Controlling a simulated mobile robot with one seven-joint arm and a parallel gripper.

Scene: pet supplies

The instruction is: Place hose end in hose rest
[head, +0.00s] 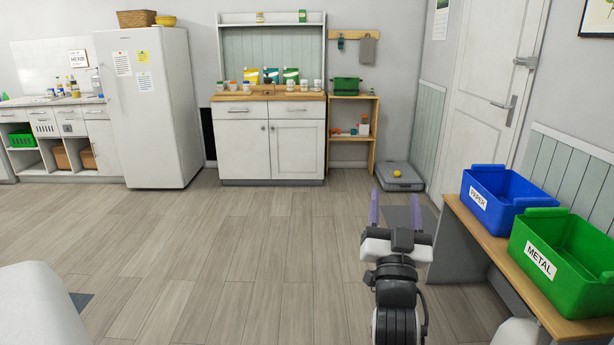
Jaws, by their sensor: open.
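My gripper (394,198) is in the head view, right of centre, above the wooden floor. Its two purple fingers are apart and nothing shows between them. I cannot make out a hose end or a hose rest in this view.
A bench (455,222) at the right bears a blue PAPER bin (507,192) and a green METAL bin (563,255). The middle floor is clear.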

